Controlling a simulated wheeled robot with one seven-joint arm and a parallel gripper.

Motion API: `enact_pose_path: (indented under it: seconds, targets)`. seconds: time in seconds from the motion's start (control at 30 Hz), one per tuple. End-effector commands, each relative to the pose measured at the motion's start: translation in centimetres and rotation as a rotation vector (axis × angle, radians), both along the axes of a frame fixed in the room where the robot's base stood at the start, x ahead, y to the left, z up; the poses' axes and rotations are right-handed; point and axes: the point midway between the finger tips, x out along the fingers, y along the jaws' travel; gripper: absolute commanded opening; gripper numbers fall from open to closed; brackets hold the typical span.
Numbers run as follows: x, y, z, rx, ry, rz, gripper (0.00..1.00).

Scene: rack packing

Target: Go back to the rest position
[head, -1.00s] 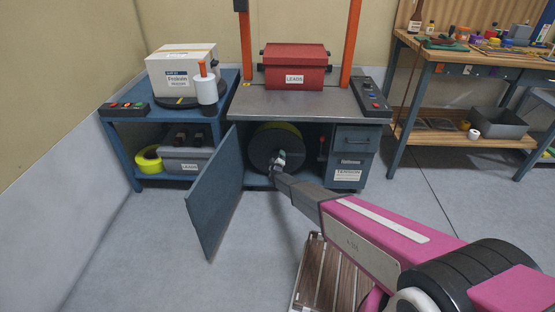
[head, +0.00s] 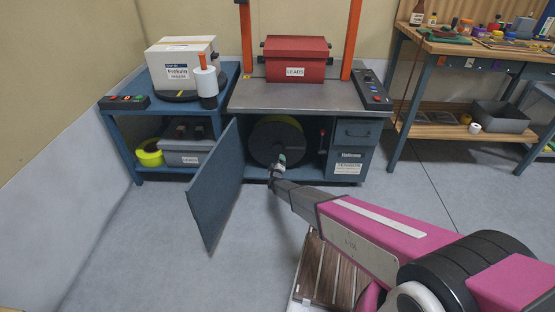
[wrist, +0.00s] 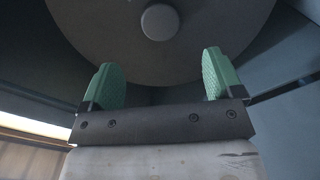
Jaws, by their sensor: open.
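My gripper (head: 279,164) is at the front of the open cabinet under the strapping machine's table. In the wrist view my gripper (wrist: 163,88) shows two green padded fingers set wide apart with nothing between them. A large dark reel (head: 273,145) with a yellow band behind its rim stands in the cabinet. In the wrist view the grey reel face (wrist: 105,35) and its round centre knob (wrist: 160,22) lie ahead of the fingers, apart from them.
The blue cabinet door (head: 217,185) hangs open left of my arm. A drawer unit (head: 350,152) stands right of the reel. A wooden slatted pallet (head: 328,270) lies on the floor below my arm. Floor in front of the door is clear.

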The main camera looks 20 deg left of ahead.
Motion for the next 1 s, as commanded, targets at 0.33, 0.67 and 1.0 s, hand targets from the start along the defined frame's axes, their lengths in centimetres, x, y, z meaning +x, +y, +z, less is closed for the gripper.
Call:
enact_pose_path:
  seconds: [0.33,0.67,1.0]
  targets:
    - [-0.3,-0.1,0.0,0.0,0.0,0.0,0.86]
    - [0.0,-2.5,2.1,0.032,0.068,0.02,0.86]
    - [-1.5,-15.7,10.6,0.2,0.499,0.048,0.86]
